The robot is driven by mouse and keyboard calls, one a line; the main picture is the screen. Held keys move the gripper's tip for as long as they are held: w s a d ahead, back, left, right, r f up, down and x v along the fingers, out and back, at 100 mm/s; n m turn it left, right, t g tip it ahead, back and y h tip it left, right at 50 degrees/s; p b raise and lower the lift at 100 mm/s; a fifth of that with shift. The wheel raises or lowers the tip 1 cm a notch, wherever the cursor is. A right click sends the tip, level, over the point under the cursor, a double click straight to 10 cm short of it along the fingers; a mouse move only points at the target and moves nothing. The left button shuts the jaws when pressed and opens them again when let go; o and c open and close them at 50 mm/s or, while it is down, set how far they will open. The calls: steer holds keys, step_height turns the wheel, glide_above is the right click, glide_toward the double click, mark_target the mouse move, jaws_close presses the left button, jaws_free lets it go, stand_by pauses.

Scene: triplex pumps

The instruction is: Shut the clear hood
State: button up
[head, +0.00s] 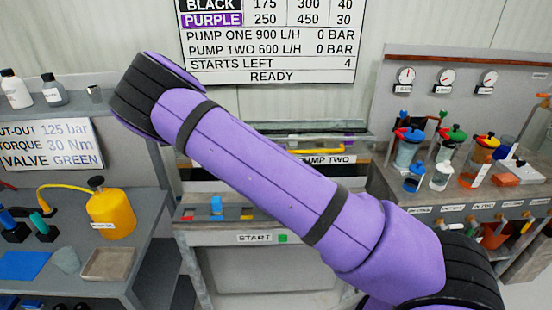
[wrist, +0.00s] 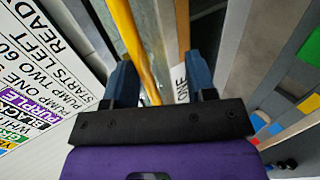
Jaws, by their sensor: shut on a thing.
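The clear hood (head: 345,127) shows in the head view as a thin glassy edge below the wall board, mostly hidden behind my arm. A yellow bar (head: 318,151), seemingly its handle, shows just above the PUMP TWO label. My gripper (wrist: 160,76) shows in the wrist view with its two blue fingers on either side of a yellow bar (wrist: 131,38), and it is shut on that bar. In the head view my gripper is hidden behind my purple arm. How far the hood stands open cannot be told.
The wall board (head: 270,40) reads READY. Below the hood is a bench front with a START button (head: 283,238) and coloured blocks (head: 216,206). A yellow can (head: 110,213) stands on the left bench.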

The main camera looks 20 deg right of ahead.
steer(key=v, duration=1)
steer(key=shift+s+f, duration=0.1)
steer(key=s+r+m+g+y, duration=0.2)
steer(key=s+r+m, duration=0.4)
steer(key=s+r, duration=0.9)
steer(key=s+a+r+m+g+y, duration=0.1)
steer(key=s+r+m, duration=0.6)
steer(key=s+r, duration=0.7)
steer(key=s+g+y, duration=0.1)
steer(key=s+g, duration=0.1)
steer(key=s, duration=0.2)
steer(key=shift+s+a+r+g+y, duration=0.3)
steer(key=shift+s+a+r+g, duration=0.05)
steer(key=shift+s+g, duration=0.05)
